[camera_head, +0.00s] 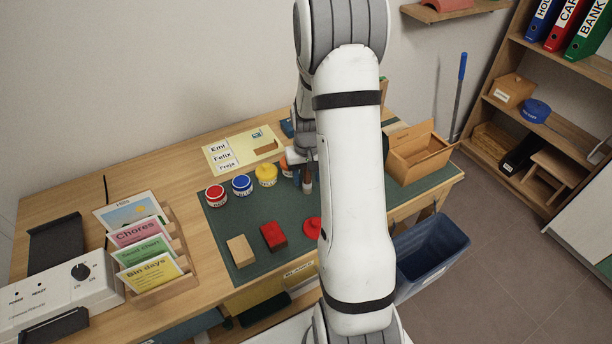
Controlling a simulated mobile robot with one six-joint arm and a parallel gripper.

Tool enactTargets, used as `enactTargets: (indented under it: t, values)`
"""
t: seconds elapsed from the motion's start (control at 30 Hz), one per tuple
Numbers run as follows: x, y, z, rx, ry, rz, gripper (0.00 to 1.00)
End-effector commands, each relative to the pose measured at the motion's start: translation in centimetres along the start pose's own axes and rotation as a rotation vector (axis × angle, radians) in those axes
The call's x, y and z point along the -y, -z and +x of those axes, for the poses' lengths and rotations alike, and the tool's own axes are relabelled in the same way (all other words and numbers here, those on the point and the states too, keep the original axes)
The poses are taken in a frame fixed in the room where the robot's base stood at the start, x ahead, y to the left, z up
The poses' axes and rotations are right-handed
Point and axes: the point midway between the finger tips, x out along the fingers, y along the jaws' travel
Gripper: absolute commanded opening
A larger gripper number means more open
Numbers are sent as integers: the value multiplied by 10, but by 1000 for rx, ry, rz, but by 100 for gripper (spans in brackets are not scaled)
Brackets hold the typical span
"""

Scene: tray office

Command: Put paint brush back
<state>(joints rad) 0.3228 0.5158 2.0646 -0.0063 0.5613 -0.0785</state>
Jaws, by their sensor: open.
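My gripper (305,172) is low over the dark green mat (213,232), just right of the paint jars, partly hidden by my own arm. The paint jars stand in a row: red (215,195), blue (242,185), yellow (265,175) and orange (286,166), the last partly covered by the gripper.
A wooden block (240,251), a red block (273,236) and a red round piece (312,229) lie on the mat's front. An open wooden box (418,160) stands right, above a blue bin (430,255). A card rack (170,280) stands left.

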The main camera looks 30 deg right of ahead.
Motion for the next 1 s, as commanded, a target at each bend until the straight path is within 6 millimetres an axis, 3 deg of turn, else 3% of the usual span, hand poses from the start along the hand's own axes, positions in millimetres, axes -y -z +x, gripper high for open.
enactTargets:
  t: [0.17,0.6,0.83,1.0]
  values:
    - [0,1,-8,-2,0,0,46]
    - [0,1,-96,-5,0,-1,46]
    - [1,0,-121,-3,0,-3,46]
    - [18,-20,-146,-28,-1,-30,46]
